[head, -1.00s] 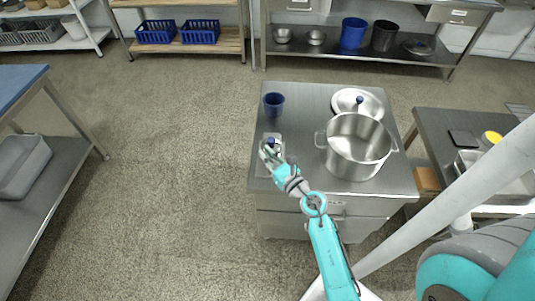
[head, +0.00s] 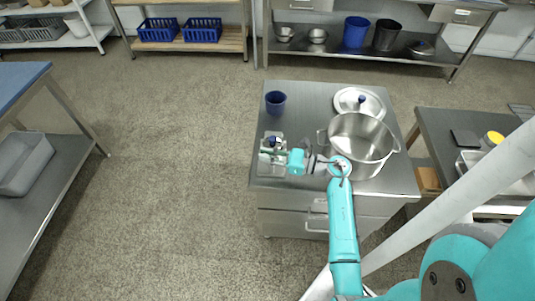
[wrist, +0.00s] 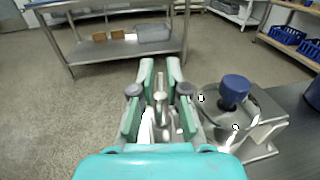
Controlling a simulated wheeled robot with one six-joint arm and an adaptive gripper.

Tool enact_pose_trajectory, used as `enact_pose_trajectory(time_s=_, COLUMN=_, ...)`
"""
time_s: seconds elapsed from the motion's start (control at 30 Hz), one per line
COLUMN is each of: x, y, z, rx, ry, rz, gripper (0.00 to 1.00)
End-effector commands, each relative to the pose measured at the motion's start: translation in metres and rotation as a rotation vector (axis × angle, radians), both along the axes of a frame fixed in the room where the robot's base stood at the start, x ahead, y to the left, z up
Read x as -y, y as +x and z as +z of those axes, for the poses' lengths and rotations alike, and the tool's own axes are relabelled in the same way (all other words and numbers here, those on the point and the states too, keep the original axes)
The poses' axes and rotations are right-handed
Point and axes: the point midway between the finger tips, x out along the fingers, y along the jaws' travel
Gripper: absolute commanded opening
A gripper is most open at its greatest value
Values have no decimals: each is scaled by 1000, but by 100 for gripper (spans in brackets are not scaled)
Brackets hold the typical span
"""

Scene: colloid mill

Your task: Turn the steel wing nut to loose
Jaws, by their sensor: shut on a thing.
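The colloid mill is a small steel machine with a blue knob (head: 272,140) on top, on the left part of the steel cabinet top. In the wrist view the blue knob (wrist: 235,90) stands to the right of the fingers, above a round steel body (wrist: 262,128). My gripper (wrist: 159,92) is shut on the steel wing nut (wrist: 160,108), a shiny upright piece between the green-sided fingers. The fingers hide part of it. In the head view my gripper (head: 268,152) reaches in from the right, and the wing nut is too small to tell there.
A blue cup (head: 275,102) stands behind the mill. A large steel pot (head: 360,148) stands close to its right, near my arm, with a lid (head: 350,98) lying behind it. The floor left of the cabinet is clear.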

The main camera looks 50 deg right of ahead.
Motion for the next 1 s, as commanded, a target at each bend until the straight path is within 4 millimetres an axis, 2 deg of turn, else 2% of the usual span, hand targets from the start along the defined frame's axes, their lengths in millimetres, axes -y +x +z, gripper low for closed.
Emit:
enact_pose_trajectory(time_s=0.67, x=-1, y=0, z=-1, rx=-2, ry=1, rz=58, gripper=0)
enact_pose_trajectory(time_s=0.7, x=-1, y=0, z=-1, rx=-2, ry=1, rz=58, gripper=24)
enact_pose_trajectory(time_s=0.73, x=-1, y=0, z=-1, rx=-2, ry=1, rz=58, gripper=31)
enact_pose_trajectory(time_s=1.0, x=-1, y=0, z=-1, rx=-1, ry=0, rz=58, gripper=32)
